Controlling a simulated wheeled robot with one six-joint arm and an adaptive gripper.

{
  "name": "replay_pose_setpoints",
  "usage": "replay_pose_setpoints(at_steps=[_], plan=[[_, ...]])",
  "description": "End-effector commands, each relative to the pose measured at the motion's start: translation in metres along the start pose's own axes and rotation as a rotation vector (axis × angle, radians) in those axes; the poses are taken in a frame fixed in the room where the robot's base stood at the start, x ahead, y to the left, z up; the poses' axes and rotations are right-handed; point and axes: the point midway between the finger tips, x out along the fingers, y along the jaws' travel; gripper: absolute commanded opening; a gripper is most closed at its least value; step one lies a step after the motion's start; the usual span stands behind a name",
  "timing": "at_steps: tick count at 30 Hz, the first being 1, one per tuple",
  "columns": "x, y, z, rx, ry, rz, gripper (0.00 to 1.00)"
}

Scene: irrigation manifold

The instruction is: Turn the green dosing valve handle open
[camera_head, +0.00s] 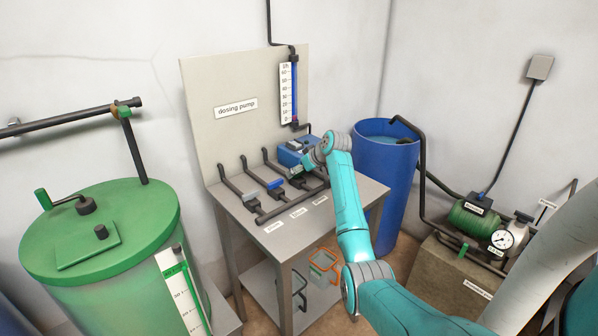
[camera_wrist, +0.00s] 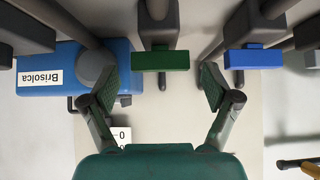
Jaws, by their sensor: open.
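The green valve handle (camera_wrist: 160,61) is a short flat green bar on a dark grey valve body. In the wrist view it lies crosswise, ahead of and between my fingers. My gripper (camera_wrist: 158,78) is open, with one finger to each side of the handle and a gap on both sides. I cannot tell how deep the fingertips reach. In the head view my gripper (camera_head: 314,156) is over the right part of the dosing table, and the green handle is hidden there by my gripper and wrist.
A blue handle (camera_wrist: 253,59) sits right of the green one; a grey handle (camera_head: 250,197) is further along. The blue pump (camera_wrist: 60,72) labelled Brisolca is close to my left finger. The table (camera_head: 243,236) stands between a green tank (camera_head: 100,208) and a blue barrel (camera_head: 385,190).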

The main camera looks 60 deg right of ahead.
Motion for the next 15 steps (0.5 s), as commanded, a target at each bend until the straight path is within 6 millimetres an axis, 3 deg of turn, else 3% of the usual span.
replay_pose_setpoints(at_steps=[12, 15], plan=[[0.0085, -0.0003, -0.0002, -0.001, 0.0, 0.0, 0.88], [0.0085, -0.0003, -0.0002, -0.001, 0.0, 0.0, 0.65]])
